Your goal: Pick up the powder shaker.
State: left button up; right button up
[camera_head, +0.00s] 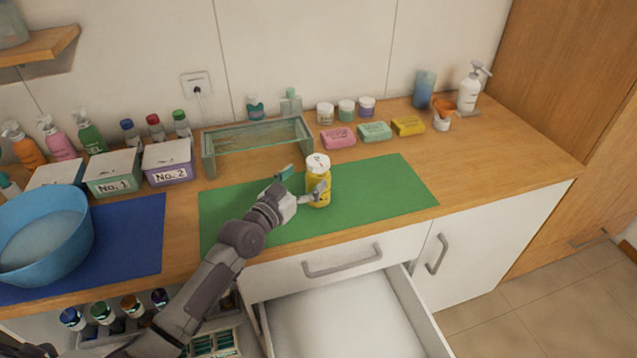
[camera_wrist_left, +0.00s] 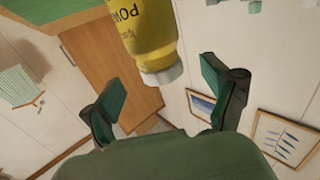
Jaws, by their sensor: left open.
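The powder shaker (camera_head: 318,182) is a yellow bottle with a white cap, standing upright on the green mat (camera_head: 390,185) in the head view. My left gripper (camera_head: 302,182) is open beside it, on its left and near side, with one finger in front of the bottle's lower part. In the left wrist view the shaker (camera_wrist_left: 145,35) shows its yellow body with part of a "POW" label, and its white cap, beyond the fingertips of the left gripper (camera_wrist_left: 160,90). The fingers are apart with nothing clamped between them. I cannot tell whether a finger touches the shaker. My right gripper is not in view.
A glass-sided tray (camera_head: 209,163) stands behind the mat. Pink, green and yellow soaps (camera_head: 375,131) and small jars lie at the back. Labelled boxes (camera_head: 168,174) and a blue basin (camera_head: 75,235) are at left. An open drawer (camera_head: 345,315) juts out below the counter.

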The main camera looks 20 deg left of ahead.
aim_at(311, 170)
pick_arm(q)
jog(key=shift+w+d, duration=0.1)
jog(key=shift+w, duration=0.2)
jog(key=shift+w+d+r+p, duration=0.15)
jog(key=shift+w+r+p, duration=0.2)
jog(key=shift+w, duration=0.15)
jog(key=shift+w+d+r+p, duration=0.15)
jog(key=shift+w+r+p, duration=0.15)
jog(key=shift+w, duration=0.15)
jog(key=shift+x, duration=1.1)
jog(key=shift+w+d+f, duration=0.2)
jog(key=shift+w, duration=0.2)
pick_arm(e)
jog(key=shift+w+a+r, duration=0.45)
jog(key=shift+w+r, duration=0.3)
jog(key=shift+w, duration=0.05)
pick_arm(q)
jog(key=shift+s, duration=0.1)
jog(key=shift+c, duration=0.3)
jog(key=c, duration=1.6)
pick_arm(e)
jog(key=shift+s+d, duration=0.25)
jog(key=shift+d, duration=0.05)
